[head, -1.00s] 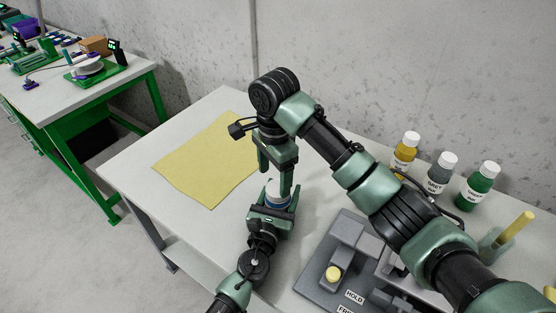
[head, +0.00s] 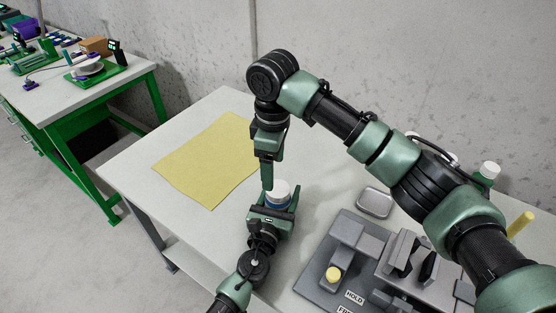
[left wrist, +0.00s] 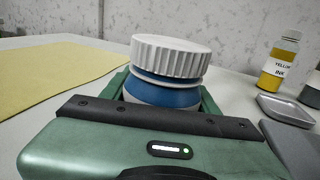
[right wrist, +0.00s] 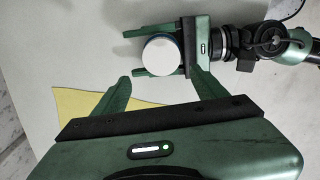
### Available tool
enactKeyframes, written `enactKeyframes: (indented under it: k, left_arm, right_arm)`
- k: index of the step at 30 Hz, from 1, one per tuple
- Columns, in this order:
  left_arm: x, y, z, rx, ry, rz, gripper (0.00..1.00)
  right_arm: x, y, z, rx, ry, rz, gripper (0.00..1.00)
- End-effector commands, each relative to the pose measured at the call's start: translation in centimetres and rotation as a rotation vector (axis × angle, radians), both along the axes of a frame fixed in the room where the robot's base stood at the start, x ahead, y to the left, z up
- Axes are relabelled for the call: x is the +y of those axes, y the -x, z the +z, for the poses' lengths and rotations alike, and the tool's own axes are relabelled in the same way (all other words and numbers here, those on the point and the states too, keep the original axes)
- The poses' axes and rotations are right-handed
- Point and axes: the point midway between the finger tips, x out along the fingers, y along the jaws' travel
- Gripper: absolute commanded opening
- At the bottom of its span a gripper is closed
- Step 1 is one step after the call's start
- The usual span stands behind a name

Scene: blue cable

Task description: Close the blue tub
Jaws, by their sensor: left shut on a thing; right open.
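The blue tub (left wrist: 165,95) is upright in my left gripper (head: 272,210), which is shut around its body above the table. A white ribbed lid (left wrist: 172,56) sits on top of the tub, with a band of blue showing below its edge. I cannot tell how tightly it is screwed on. The lid also shows from above in the right wrist view (right wrist: 161,53). My right gripper (head: 267,185) is open and empty, close above and beside the lid, not gripping it. In the right wrist view its fingers (right wrist: 160,80) stand apart, short of the lid.
A yellow mat (head: 208,160) lies on the table behind left. A small grey tray (head: 375,202) and a grey fixture (head: 335,250) with a yellow knob stand to the right. A yellow ink bottle (left wrist: 281,58) stands at the back. My right arm hides most bottles in the head view.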

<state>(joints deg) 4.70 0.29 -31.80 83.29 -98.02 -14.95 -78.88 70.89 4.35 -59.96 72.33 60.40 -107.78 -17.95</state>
Motion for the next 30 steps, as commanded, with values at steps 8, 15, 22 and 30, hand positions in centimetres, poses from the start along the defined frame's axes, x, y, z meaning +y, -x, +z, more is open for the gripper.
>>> enactKeyframes:
  k: [8,15,22,30]
  left_arm:
    - [0.0,0.0,0.1,-0.001,0.000,0.000,0.00]
    - [0.0,0.0,0.1,-0.001,0.000,0.000,0.00]
    - [0.0,0.0,0.1,-0.001,0.000,0.000,0.00]
    - [0.0,0.0,0.1,-0.001,0.000,0.000,0.00]
  right_arm:
    - [-0.4,0.1,0.8,0.002,0.024,0.620,0.72]
    - [-0.7,0.3,1.4,0.009,0.034,1.141,0.72]
    - [-1.0,0.4,1.8,0.013,0.036,1.500,0.72]
    - [-1.1,0.5,1.9,0.015,0.035,1.631,0.72]
